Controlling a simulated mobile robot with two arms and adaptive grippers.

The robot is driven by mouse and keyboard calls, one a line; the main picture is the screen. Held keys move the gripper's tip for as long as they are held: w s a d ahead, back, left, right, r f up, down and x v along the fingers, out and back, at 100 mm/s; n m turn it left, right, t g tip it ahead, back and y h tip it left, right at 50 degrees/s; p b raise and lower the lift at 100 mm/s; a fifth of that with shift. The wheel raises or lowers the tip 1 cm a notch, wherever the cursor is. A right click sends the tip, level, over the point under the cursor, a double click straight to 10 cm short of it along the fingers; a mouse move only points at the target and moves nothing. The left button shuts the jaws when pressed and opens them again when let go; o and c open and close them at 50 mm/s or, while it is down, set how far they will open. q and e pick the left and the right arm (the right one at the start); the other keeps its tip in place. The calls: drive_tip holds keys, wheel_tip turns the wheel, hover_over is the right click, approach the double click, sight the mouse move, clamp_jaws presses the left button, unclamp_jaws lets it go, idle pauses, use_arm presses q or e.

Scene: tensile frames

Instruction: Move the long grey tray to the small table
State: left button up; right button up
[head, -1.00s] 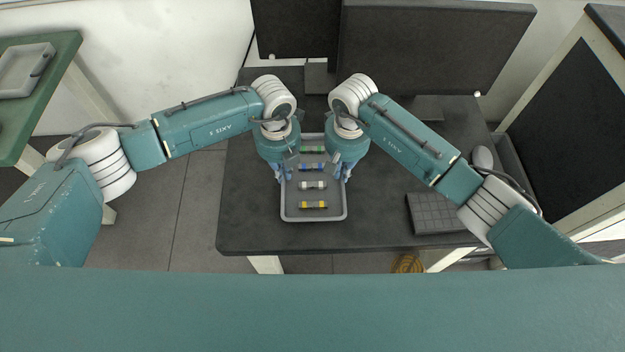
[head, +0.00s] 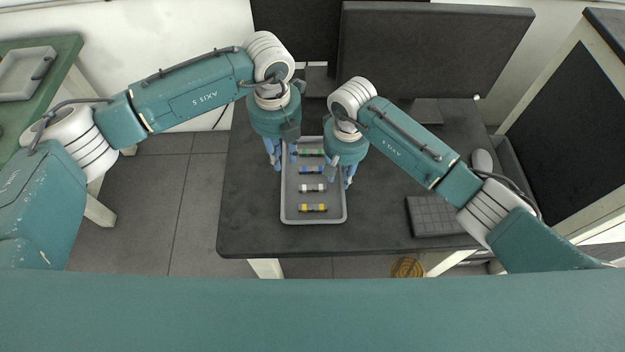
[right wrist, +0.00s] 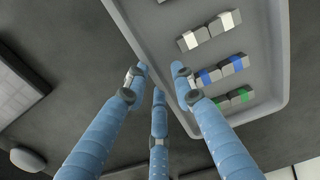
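The long grey tray (head: 313,218) lies flat on the dark desk, with several small grey pieces in it, banded green, blue, white and yellow. It also shows in the right wrist view (right wrist: 268,45). My left gripper (head: 282,157) is open at the tray's left rim, near the far end, fingers on either side of the rim. My right gripper (head: 340,177) is open at the right rim; the right wrist view shows its fingers (right wrist: 158,80) apart, one over the tray and the others outside. Contact with the rim is unclear. A green-topped table (head: 62,62) stands at far left.
Another grey tray (head: 22,75) is on the green table. A monitor (head: 435,50) stands at the back of the desk (head: 250,215). A keyboard (head: 434,215) and mouse (head: 482,160) lie right of the tray. A floor gap separates desk and green table.

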drive_tip(key=shift+r, duration=0.2)
use_arm(q)
wheel_tip(320, 180, up, 2)
drive_tip(key=shift+r, duration=0.1)
use_arm(e)
wheel_tip(320, 180, up, 12)
drive_tip(key=shift+f, duration=0.2)
drive_tip(key=shift+f, duration=0.1)
idle(0.4)
